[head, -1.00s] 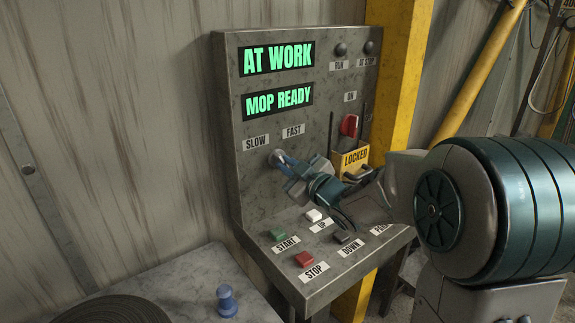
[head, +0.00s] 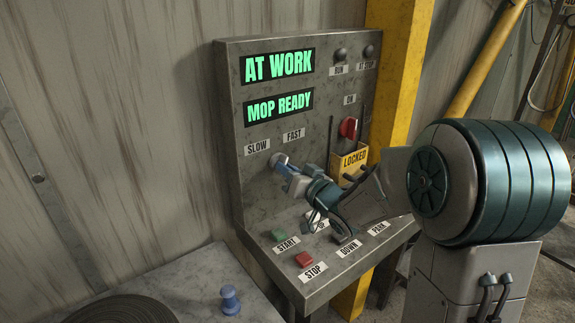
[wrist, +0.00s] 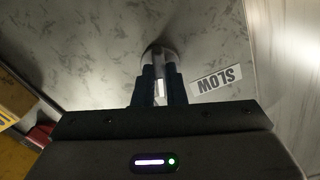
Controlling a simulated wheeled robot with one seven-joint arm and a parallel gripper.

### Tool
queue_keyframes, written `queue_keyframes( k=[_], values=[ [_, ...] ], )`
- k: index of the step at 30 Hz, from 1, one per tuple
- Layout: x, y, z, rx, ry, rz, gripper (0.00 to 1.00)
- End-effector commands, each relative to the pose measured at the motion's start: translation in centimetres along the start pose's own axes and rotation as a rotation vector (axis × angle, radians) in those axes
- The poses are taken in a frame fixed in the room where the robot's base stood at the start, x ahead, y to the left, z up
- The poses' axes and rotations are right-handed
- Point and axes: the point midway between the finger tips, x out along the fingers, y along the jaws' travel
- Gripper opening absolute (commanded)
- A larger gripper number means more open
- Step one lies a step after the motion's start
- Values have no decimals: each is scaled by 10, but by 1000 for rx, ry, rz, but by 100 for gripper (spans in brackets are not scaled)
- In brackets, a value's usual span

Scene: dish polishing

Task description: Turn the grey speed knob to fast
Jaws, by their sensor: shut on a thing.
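The grey speed knob (head: 277,160) sits on the upright face of the control panel, below the SLOW label (head: 257,147) and the FAST label (head: 293,135). My gripper (head: 283,165) is at the knob, its fingers closed around it. In the wrist view the two dark fingers (wrist: 159,92) sit on either side of the knob (wrist: 160,54). The SLOW label (wrist: 217,80) shows upside down to the right of the fingers. The knob's pointer direction is mostly hidden by the fingers.
Lit displays read AT WORK (head: 279,65) and MOP READY (head: 279,106). Right of my gripper are a red switch (head: 348,127) and a yellow LOCKED plate (head: 354,159). Below are a green button (head: 279,235) and a red button (head: 304,259). A blue knob-shaped piece (head: 230,300) stands on the left table.

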Motion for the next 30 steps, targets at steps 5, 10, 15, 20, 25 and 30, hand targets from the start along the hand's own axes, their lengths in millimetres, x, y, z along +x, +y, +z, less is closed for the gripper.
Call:
queue_keyframes(
  k=[5, 10, 15, 20, 25, 30],
  values=[
    [0, -1, -1, 135, -2, 1, 0],
    [0, 0, -1, 228, -2, 2, 0],
    [0, 0, 0, 288, -2, 2, 0],
    [0, 0, 1, 315, -3, 1, 0],
    [0, 0, 1, 324, -3, 1, 0],
    [0, 0, 1, 324, -3, 1, 0]
  ],
)
